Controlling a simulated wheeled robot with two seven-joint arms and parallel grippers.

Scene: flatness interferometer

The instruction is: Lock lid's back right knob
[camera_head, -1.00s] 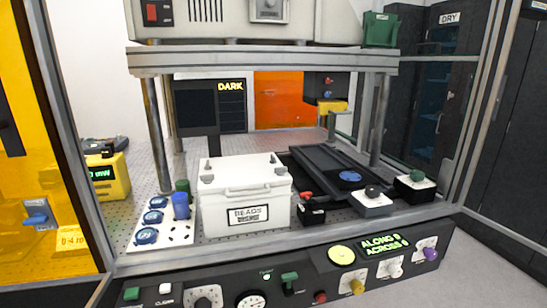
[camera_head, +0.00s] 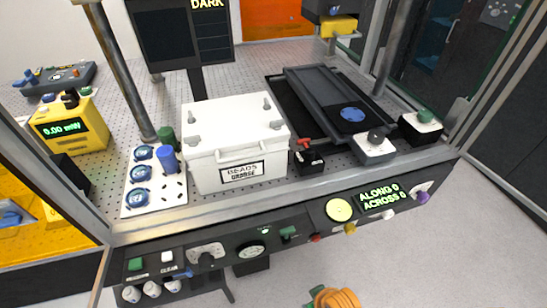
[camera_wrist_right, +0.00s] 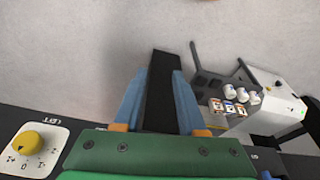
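Small grey knobs sit near the lid's corners. The back right knob (camera_head: 267,104) looks narrow and points roughly front to back; its lock state is too small to tell. The back left knob (camera_head: 190,113) looks similar. The front left knob (camera_head: 194,140) and front right knob (camera_head: 276,125) look wider. My left gripper is out of view.
A blue cup (camera_head: 167,160) and a green one (camera_head: 167,136) stand left of the box. A black tray (camera_head: 320,82) lies to its right. Metal posts rise around the table. The control panel (camera_head: 295,228) runs along the front.

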